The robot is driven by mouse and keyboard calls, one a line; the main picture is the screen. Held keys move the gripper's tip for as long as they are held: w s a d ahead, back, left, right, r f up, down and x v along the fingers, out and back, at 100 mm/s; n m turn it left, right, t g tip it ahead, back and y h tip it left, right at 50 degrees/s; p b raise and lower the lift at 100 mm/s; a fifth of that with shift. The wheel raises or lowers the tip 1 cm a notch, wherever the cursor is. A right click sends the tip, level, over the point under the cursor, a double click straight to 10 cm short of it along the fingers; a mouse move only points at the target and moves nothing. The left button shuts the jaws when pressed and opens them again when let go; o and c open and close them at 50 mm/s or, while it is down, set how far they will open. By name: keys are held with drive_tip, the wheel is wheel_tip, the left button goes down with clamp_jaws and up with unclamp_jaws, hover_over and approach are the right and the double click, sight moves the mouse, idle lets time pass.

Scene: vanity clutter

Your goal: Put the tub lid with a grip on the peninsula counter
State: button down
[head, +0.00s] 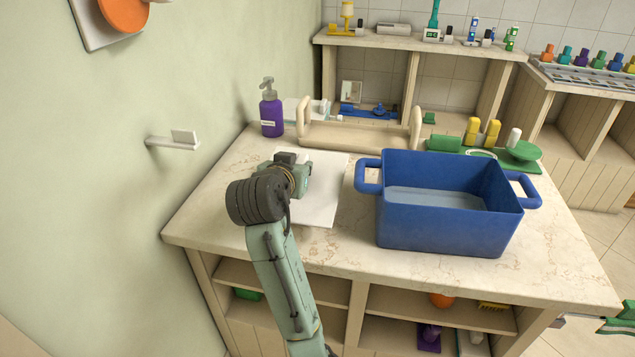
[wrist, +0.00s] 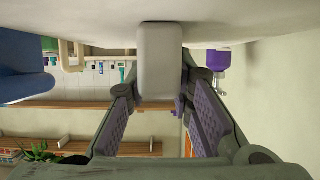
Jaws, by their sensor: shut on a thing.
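The tub lid is a flat white panel (head: 322,190) over the left part of the peninsula counter (head: 215,205). My gripper (head: 290,172) is above its left part, with my wrist hiding some of it. In the wrist view the lid's grip is a pale grey block (wrist: 160,62) between the two fingers of my gripper (wrist: 158,100). The fingers are shut on it from both sides. A pale surface fills the top of that view. I cannot tell whether the lid touches the counter or is slightly above it.
A large blue tub (head: 447,228) with side handles stands right of the lid. A purple pump bottle (head: 271,112) stands at the back left. A beige handled tray (head: 350,135) is behind the lid.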

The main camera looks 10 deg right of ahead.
drive_tip(key=shift+f, duration=2.6)
drive_tip(key=shift+f, duration=0.1)
drive_tip(key=shift+f, duration=0.15)
drive_tip(key=c, duration=1.4)
unclamp_jaws()
drive_tip(key=shift+r, duration=0.35)
drive_tip(key=b+v, duration=0.3)
drive_tip(key=v, duration=0.7)
drive_tip(key=shift+s+f, duration=0.1)
drive_tip(key=shift+s, duration=0.05)
drive_tip(key=shift+b+v, duration=0.6)
drive_tip(key=shift+v, duration=0.25)
